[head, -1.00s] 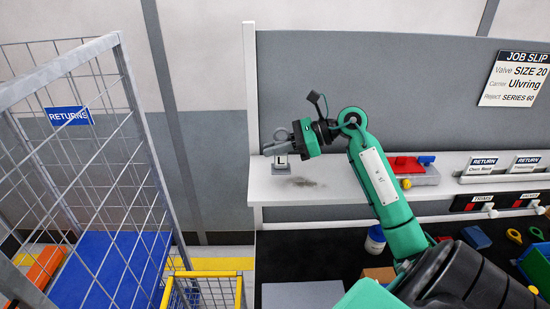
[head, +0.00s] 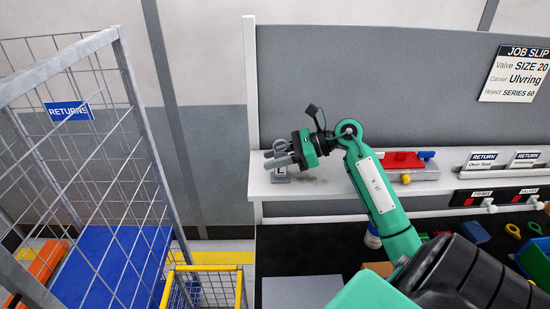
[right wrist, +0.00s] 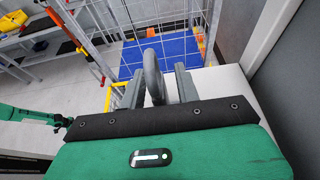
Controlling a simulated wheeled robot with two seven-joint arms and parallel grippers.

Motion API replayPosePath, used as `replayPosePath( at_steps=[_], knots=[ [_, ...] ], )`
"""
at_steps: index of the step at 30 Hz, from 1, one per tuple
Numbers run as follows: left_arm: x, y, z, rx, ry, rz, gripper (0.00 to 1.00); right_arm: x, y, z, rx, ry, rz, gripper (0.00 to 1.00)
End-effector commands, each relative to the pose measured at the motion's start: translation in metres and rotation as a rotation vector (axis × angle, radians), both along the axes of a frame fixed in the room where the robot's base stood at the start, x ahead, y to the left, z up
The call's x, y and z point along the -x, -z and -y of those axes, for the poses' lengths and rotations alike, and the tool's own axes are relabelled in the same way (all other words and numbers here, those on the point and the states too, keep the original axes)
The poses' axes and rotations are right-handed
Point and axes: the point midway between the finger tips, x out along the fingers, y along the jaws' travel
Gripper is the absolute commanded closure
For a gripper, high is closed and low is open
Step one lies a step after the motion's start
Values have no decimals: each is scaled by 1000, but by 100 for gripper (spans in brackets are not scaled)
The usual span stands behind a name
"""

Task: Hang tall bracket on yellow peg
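A grey bracket (head: 281,176) stands on the white shelf at its left end, with a grey ring-like top rising above my right gripper (head: 267,159). In the right wrist view, the grey arched top (right wrist: 154,77) stands between the two fingers of my right gripper (right wrist: 158,88), with a gap visible on both sides. The right gripper is open around it. Much of the bracket is hidden by the gripper. I cannot make out a yellow peg for certain.
The white shelf (head: 330,187) runs right to a red and blue fixture (head: 405,163) and return stations. A wire cage marked RETURNS (head: 69,111) stands at the left, with a yellow-rimmed basket (head: 204,268) beside it. A grey back panel (head: 380,90) rises behind the shelf.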

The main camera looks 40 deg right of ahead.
Motion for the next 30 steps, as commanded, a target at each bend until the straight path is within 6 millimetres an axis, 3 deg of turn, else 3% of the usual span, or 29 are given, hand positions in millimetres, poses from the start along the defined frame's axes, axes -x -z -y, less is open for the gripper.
replayPosePath(
  at_steps=[7, 13, 15, 18, 30],
  knots=[
    [0, -2, 0, 0, 0, 0, 44, 0, -1, 0, -1, 0, 0, 68],
    [0, -17, 0, 0, 0, 1, 44, 0, -3, 0, -3, 2, -1, 68],
    [0, 4, 0, 0, 0, 1, 44, 10, 2, 13, 6, 2, 1, 68],
    [-1, 17, 0, 0, 0, 1, 44, 20, -3, 24, 5, 1, 0, 68],
    [0, 55, 0, 0, 0, 0, 44, 67, -34, 79, 2, 2, 1, 68]
  ],
)
